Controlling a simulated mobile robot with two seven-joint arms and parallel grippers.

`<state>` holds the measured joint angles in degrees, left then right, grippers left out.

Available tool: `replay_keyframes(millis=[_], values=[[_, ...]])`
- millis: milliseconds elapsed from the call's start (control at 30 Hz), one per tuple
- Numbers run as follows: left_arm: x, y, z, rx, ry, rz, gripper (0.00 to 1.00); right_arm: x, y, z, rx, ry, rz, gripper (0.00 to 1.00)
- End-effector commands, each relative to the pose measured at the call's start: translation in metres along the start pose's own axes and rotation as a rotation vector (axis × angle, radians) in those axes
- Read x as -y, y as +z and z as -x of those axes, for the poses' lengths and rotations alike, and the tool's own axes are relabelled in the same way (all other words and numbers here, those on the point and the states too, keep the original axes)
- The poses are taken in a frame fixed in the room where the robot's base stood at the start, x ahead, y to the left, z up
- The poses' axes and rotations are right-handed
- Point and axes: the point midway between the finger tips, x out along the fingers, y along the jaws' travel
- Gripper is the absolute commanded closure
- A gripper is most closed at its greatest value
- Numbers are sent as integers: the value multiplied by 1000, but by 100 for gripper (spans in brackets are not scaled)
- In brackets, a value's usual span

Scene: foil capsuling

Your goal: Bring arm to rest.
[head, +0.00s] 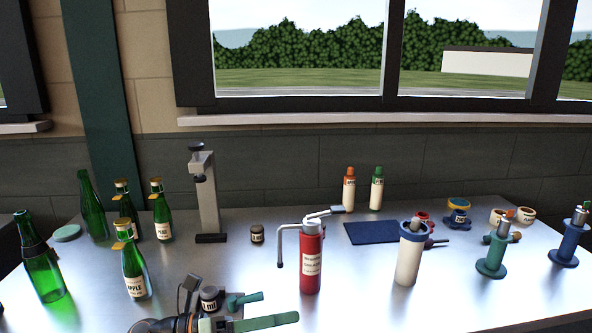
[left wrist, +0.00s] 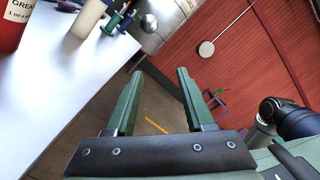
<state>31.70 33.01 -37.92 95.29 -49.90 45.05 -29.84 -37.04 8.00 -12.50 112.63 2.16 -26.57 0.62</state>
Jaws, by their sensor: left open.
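My left gripper (head: 280,307) is at the bottom of the head view, at the near edge of the table. Its green fingers are apart with nothing between them. In the left wrist view the open fingers (left wrist: 160,73) point past the table edge, over the floor. A small dark labelled jar (head: 209,298) shows right beside the left gripper in the head view; I cannot tell whether they touch. My right gripper is in neither view.
A red grease canister (head: 311,262) and a white cylinder with a blue rim (head: 409,260) stand near the left gripper. Green bottles (head: 134,272) stand at the left. A grey press (head: 205,195) stands behind. The steel table (head: 370,300) is bare at the front right.

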Motion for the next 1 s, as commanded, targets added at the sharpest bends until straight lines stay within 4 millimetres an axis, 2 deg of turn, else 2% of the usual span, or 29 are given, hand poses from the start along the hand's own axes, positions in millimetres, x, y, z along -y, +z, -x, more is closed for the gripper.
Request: replay_keyframes(millis=[67,167,267,367,467,567,633,700,800,900,1000], values=[[1,1,-1,156,-29,208,47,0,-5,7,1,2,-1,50],[-11,2,8,358,-46,474,47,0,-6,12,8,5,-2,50],[-31,-6,27,557,-46,748,47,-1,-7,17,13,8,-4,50],[-56,-26,52,760,-31,1027,47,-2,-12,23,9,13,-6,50],[-81,-60,83,966,-3,1306,47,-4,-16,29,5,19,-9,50],[-102,-110,116,1177,40,1580,47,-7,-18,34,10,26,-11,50],[-110,-151,138,1322,73,1763,47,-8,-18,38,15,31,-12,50],[-112,-193,157,1456,108,1923,47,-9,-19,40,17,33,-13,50],[-108,-242,178,1611,154,2094,47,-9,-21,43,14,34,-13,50],[-102,-275,189,1711,184,2200,47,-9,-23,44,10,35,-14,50],[-98,-292,195,1761,200,2251,47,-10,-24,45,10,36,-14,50]])
